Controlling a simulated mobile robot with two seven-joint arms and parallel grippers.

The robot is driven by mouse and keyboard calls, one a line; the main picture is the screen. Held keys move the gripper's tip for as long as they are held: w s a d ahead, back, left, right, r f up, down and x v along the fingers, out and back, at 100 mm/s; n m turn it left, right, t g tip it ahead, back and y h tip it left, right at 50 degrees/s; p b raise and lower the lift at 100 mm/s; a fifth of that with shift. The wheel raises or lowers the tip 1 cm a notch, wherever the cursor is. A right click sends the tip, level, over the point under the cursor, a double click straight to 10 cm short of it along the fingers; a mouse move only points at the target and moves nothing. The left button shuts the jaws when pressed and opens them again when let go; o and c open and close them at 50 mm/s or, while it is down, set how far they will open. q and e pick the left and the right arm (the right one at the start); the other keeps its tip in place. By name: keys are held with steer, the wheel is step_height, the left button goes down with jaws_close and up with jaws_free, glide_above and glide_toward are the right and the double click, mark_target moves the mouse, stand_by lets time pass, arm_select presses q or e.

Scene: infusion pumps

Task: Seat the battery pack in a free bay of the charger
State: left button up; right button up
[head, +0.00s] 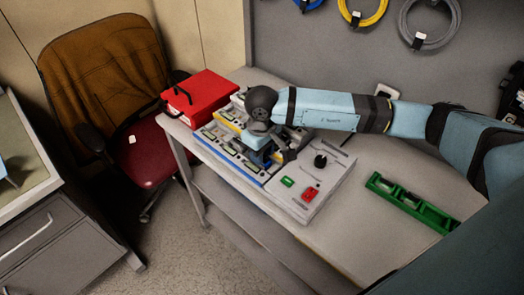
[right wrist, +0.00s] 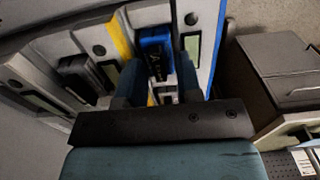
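The charger (head: 218,151) is a pale unit with blue and yellow strips and several bays, on the table in the head view. My right gripper (head: 264,156) is down over its right part. In the right wrist view its two fingers (right wrist: 160,76) stand apart, on either side of a blue block with a dark marked face (right wrist: 154,58), apparently the battery pack. It lies in line with a blue-marked bay. I cannot tell whether the fingers press on it or how deep it sits. Dark blocks (right wrist: 78,74) are in the neighbouring part of the charger. My left gripper is not in view.
A grey box with a black knob and green and red buttons (head: 332,177) stands close to the right of the charger. A red case (head: 203,94) is at its back left. A green holder (head: 437,214) lies on the right. The table (head: 355,222) is clear between the box and holder.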

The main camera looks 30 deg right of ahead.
steer(key=shift+w+d+r, duration=0.1)
steer(key=shift+w+r, duration=0.05)
steer(key=shift+r, duration=0.45)
step_height(320, 180, up, 13)
steer(key=b, duration=0.1)
steer(key=shift+s+a+f+b, duration=0.15)
steer(key=shift+s+a+b, duration=0.05)
steer(key=shift+b, duration=0.15)
